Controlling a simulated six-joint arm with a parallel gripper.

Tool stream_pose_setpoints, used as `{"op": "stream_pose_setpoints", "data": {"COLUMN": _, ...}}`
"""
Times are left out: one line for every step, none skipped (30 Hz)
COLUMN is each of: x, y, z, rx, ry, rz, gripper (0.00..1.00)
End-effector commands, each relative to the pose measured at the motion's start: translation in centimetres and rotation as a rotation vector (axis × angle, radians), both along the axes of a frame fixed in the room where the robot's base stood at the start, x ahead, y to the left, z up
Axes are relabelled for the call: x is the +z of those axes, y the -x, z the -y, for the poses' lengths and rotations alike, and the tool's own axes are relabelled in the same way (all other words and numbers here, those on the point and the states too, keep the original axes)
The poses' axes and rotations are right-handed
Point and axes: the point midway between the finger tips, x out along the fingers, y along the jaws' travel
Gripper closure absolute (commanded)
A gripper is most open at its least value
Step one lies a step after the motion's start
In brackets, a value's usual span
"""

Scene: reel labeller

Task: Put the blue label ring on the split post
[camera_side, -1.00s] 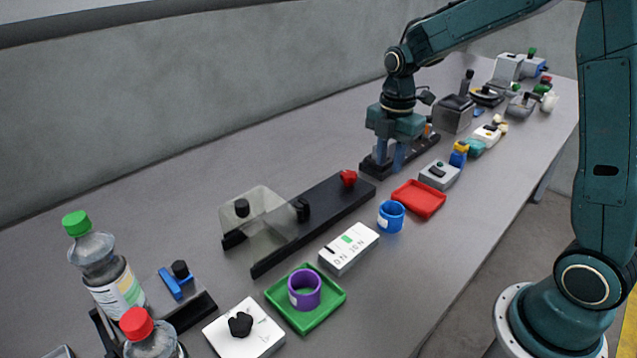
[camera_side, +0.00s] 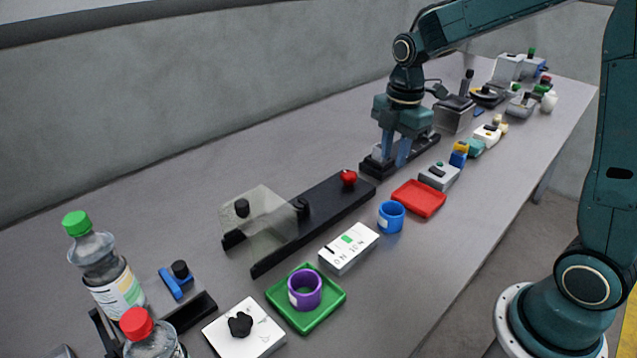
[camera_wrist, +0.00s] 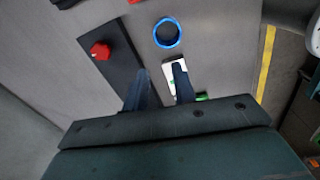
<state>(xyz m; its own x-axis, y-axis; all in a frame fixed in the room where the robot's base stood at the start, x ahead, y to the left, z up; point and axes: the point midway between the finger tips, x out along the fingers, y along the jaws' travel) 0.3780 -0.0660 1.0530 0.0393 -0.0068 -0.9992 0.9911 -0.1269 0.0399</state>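The blue label ring (camera_side: 392,217) stands on the table beside the red tray, with a white patch on its side. It also shows from above, hollow, in the wrist view (camera_wrist: 167,32). My gripper (camera_side: 395,160) is above the far end of the black fixture row, behind and apart from the ring. In the wrist view my gripper's two fingers (camera_wrist: 160,68) stand apart with nothing gripped between them. I cannot clearly pick out the split post; the area under my gripper is partly hidden.
A long black bar (camera_side: 325,221) carries a red knob (camera_side: 348,177) and a clear guard (camera_side: 262,222). The red tray (camera_side: 419,198) is empty. A green tray (camera_side: 330,303) holds a purple ring (camera_side: 304,288). A white box (camera_side: 348,249) and bottles stand nearer.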

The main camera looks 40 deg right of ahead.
Motion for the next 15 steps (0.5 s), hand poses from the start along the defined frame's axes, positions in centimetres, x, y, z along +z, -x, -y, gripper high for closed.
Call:
{"op": "stream_pose_setpoints", "data": {"x": 0.8, "y": 0.6, "z": -0.3, "rx": -0.039, "ry": 0.001, "rz": 0.018, "gripper": 0.73}}
{"op": "stream_pose_setpoints", "data": {"x": 1.3, "y": 0.9, "z": -0.5, "rx": -0.069, "ry": 0.001, "rz": 0.028, "gripper": 0.73}}
{"op": "stream_pose_setpoints", "data": {"x": 2.0, "y": 1.5, "z": -0.8, "rx": -0.112, "ry": -0.001, "rz": 0.043, "gripper": 0.73}}
{"op": "stream_pose_setpoints", "data": {"x": 2.4, "y": 1.9, "z": -1.0, "rx": -0.147, "ry": -0.002, "rz": 0.053, "gripper": 0.73}}
{"op": "stream_pose_setpoints", "data": {"x": 2.9, "y": 2.4, "z": -1.3, "rx": -0.182, "ry": -0.004, "rz": 0.065, "gripper": 0.73}}
{"op": "stream_pose_setpoints", "data": {"x": 3.6, "y": 3.0, "z": -1.6, "rx": -0.229, "ry": -0.008, "rz": 0.081, "gripper": 0.73}}
{"op": "stream_pose_setpoints", "data": {"x": 4.0, "y": 3.5, "z": -1.8, "rx": -0.266, "ry": -0.012, "rz": 0.095, "gripper": 0.73}}
{"op": "stream_pose_setpoints", "data": {"x": 4.5, "y": 4.0, "z": -2.0, "rx": -0.303, "ry": -0.016, "rz": 0.106, "gripper": 0.73}}
{"op": "stream_pose_setpoints", "data": {"x": 5.0, "y": 4.7, "z": -2.3, "rx": -0.354, "ry": -0.022, "rz": 0.122, "gripper": 0.73}}
{"op": "stream_pose_setpoints", "data": {"x": 5.4, "y": 5.2, "z": -2.6, "rx": -0.39, "ry": -0.027, "rz": 0.134, "gripper": 0.73}}
{"op": "stream_pose_setpoints", "data": {"x": 5.8, "y": 5.7, "z": -2.8, "rx": -0.428, "ry": -0.033, "rz": 0.145, "gripper": 0.73}}
{"op": "stream_pose_setpoints", "data": {"x": 6.3, "y": 6.4, "z": -3.1, "rx": -0.477, "ry": -0.041, "rz": 0.161, "gripper": 0.73}}
{"op": "stream_pose_setpoints", "data": {"x": 6.6, "y": 7.0, "z": -3.3, "rx": -0.513, "ry": -0.049, "rz": 0.173, "gripper": 0.73}}
{"op": "stream_pose_setpoints", "data": {"x": 6.9, "y": 7.5, "z": -3.4, "rx": -0.549, "ry": -0.056, "rz": 0.185, "gripper": 0.73}}
{"op": "stream_pose_setpoints", "data": {"x": 7.3, "y": 8.3, "z": -3.7, "rx": -0.599, "ry": -0.067, "rz": 0.2, "gripper": 0.73}}
